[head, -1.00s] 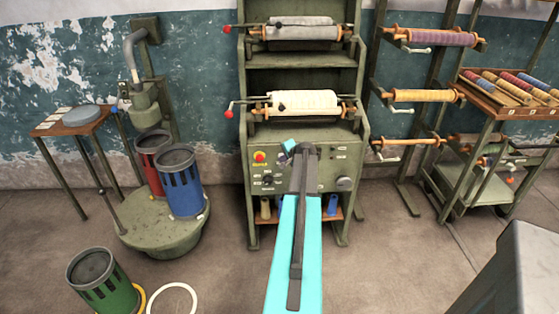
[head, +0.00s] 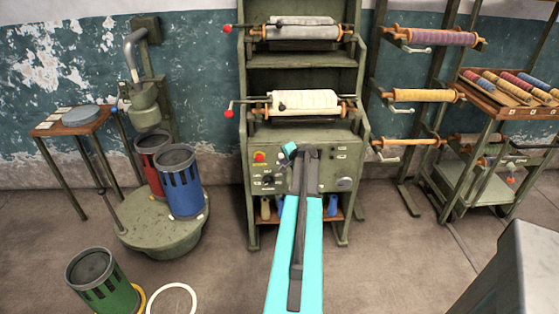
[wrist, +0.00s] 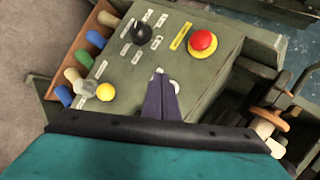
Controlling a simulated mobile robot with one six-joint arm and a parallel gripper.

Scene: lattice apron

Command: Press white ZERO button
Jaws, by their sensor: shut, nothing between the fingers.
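The green control panel (head: 318,188) is on the front of the machine in the head view and fills the middle of the wrist view (wrist: 125,70). My gripper (wrist: 160,78) shows as dark, closed fingers over the panel, with nothing held. A small pale round part (wrist: 175,86) shows right beside the fingertips, partly covered by them; it may be the white button. I cannot tell whether the fingertips touch it. No ZERO label is readable.
A red button on yellow (wrist: 203,41), a black knob (wrist: 142,33) and a yellow ball (wrist: 106,91) stand out from the panel. Coloured handles (wrist: 84,58) lie along its left side. A roll (head: 303,101) is mounted above the panel.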

